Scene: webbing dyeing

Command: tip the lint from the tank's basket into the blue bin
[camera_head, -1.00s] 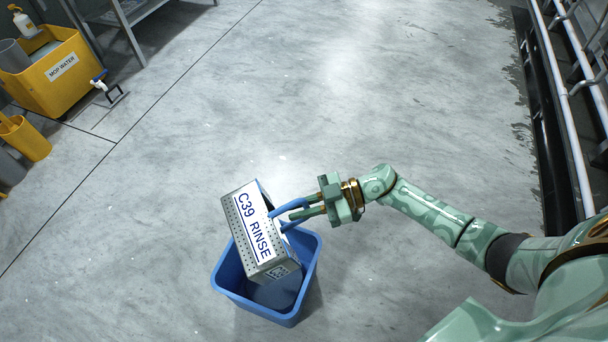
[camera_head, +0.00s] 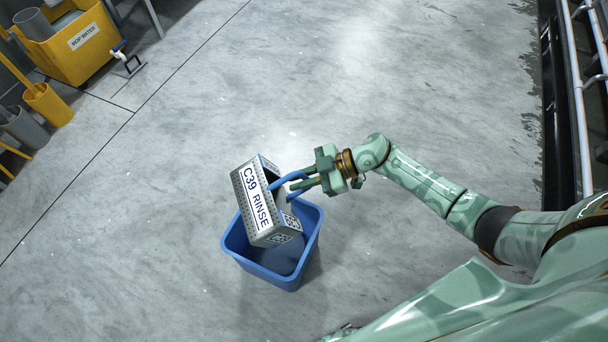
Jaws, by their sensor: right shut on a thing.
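The basket (camera_head: 256,205) is a perforated metal box labelled "C39 RINSE" with a blue handle (camera_head: 287,181). It is tilted over the blue bin (camera_head: 270,275), its lower end within the bin's outline in the view. My right gripper (camera_head: 300,184) is shut on the blue handle, to the right of the basket. The bin stands upright on the floor, and a dark grey-blue surface shows inside it. I cannot make out any lint; most of the basket's inside is hidden. My left gripper is not in view.
A yellow mop-water tub (camera_head: 80,45) with a tap stands at the top left. A yellow bucket (camera_head: 48,104) and a grey bin (camera_head: 25,130) are below it. Metal rails (camera_head: 577,100) run along the right edge. The floor around the blue bin is clear.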

